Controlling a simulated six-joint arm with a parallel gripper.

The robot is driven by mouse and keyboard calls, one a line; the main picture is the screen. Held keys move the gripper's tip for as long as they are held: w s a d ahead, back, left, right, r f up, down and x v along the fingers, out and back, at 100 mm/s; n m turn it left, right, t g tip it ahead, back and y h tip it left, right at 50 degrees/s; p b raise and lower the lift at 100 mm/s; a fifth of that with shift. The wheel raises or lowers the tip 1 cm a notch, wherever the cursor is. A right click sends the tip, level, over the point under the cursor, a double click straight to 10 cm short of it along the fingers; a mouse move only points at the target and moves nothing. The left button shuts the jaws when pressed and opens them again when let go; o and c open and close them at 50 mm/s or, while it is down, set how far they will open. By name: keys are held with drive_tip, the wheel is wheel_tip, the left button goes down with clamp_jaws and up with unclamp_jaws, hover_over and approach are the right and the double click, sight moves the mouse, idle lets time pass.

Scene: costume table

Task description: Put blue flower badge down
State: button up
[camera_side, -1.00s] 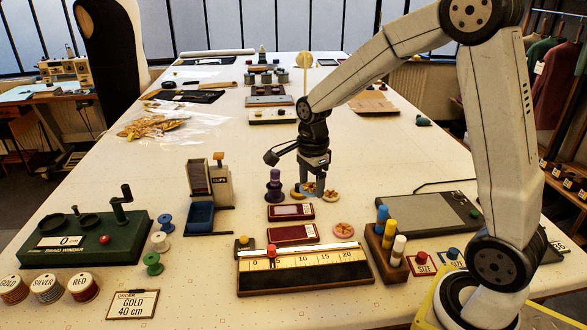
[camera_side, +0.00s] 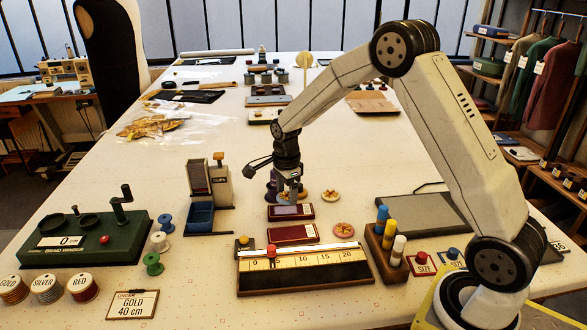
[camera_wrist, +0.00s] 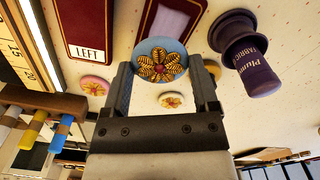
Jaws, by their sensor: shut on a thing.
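The blue flower badge (camera_wrist: 160,62) has a pale blue face with a yellow flower and red centre. My gripper (camera_wrist: 163,75) is shut on it; in the side view my gripper (camera_side: 289,198) is low at the far edge of the farther dark red card (camera_side: 292,212). The badge is hard to make out in the side view. In the wrist view it overlaps the end of that card (camera_wrist: 168,28); I cannot tell whether it touches. The nearer dark red card (camera_side: 292,233) reads LEFT in the wrist view (camera_wrist: 88,30).
A pink badge (camera_side: 343,230) and a cream badge (camera_side: 328,196) lie to the right. The ruler board (camera_side: 305,268) and a peg block (camera_side: 384,245) are nearer the front.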

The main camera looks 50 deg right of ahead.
sight(285, 193)
drive_tip(key=shift+w+f, duration=0.3)
drive_tip(key=shift+f, duration=1.55)
drive_tip(key=shift+f, duration=0.1)
drive_tip(key=o, duration=1.1)
drive_tip(key=shift+c, duration=0.2)
wheel_tip(285, 193, up, 12)
drive_tip(key=shift+r, duration=0.15)
